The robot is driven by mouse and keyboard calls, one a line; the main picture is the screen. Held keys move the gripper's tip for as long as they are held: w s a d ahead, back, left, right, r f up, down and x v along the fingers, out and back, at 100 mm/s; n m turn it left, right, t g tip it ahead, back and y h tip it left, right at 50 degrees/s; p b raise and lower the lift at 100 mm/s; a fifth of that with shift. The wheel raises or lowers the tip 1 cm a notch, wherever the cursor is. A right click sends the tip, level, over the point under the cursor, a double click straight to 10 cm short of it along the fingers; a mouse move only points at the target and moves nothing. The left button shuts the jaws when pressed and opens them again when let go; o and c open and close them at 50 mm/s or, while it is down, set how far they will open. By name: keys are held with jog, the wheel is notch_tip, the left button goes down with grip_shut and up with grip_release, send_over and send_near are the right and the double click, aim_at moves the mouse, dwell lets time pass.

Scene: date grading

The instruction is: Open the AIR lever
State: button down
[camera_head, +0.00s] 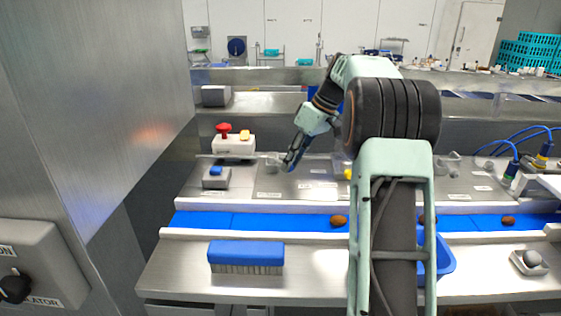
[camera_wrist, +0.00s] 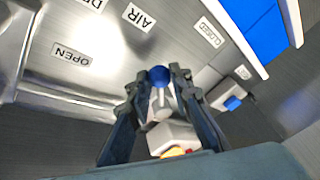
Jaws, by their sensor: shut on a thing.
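The AIR lever, with a round blue knob (camera_wrist: 160,76) and a pale metal stem, shows between my fingers in the wrist view. My gripper (camera_wrist: 158,82) is shut on it, with one dark finger on each side of the stem. The AIR label (camera_wrist: 139,15), the OPEN label (camera_wrist: 72,55) and the CLOSED label (camera_wrist: 208,32) lie on the steel panel. The lever's exact angle between OPEN and CLOSED cannot be told. In the head view my gripper (camera_head: 290,160) is low over the panel behind the belt, and the knob is hidden there.
A white box with a red button and a yellow part (camera_head: 233,144) stands close behind left. A small grey box with a blue top (camera_head: 216,178) is left of my gripper. The blue belt (camera_head: 275,221) carries several dates. A blue brush (camera_head: 246,254) lies in front.

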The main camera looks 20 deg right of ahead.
jog(key=shift+w+d+n+g+y, duration=0.15)
jog(key=shift+w+d+n+g, duration=0.35)
jog(key=shift+n, duration=0.5)
jog(key=shift+w+d+n+g+y, duration=0.15)
jog(key=shift+w+d+n+g, duration=0.35)
jog(key=shift+n, duration=0.5)
jog(key=shift+d+n, duration=0.2)
jog(key=shift+n, duration=0.1)
jog(key=c, duration=1.7)
grip_release()
jog(key=shift+c, duration=0.2)
jog(key=shift+s, duration=0.1)
